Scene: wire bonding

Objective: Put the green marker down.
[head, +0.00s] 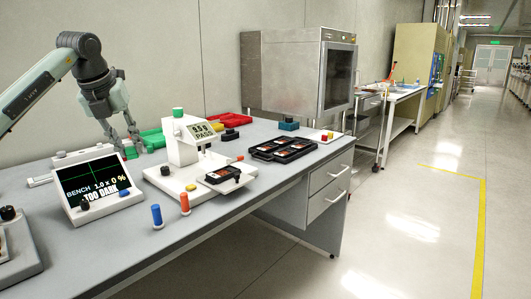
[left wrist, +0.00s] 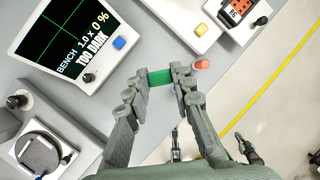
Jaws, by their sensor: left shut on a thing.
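The green marker (left wrist: 160,77) is a short green piece between the fingertips of my left gripper (left wrist: 162,76) in the left wrist view. The fingers are shut on it from both sides and hide its ends. An orange marker (head: 185,203) and a blue marker (head: 157,216) stand upright near the front edge. The orange one also shows in the left wrist view (left wrist: 202,64).
The screen unit (head: 96,187) reads "TOO DARK". The white instrument (head: 183,150) reads "PASS" and has a dark part on its stage. Dark trays (head: 283,148) lie to the right. A green tray (head: 153,138) and red bins (head: 225,119) are behind. Bare bench (head: 150,253) lies along the front.

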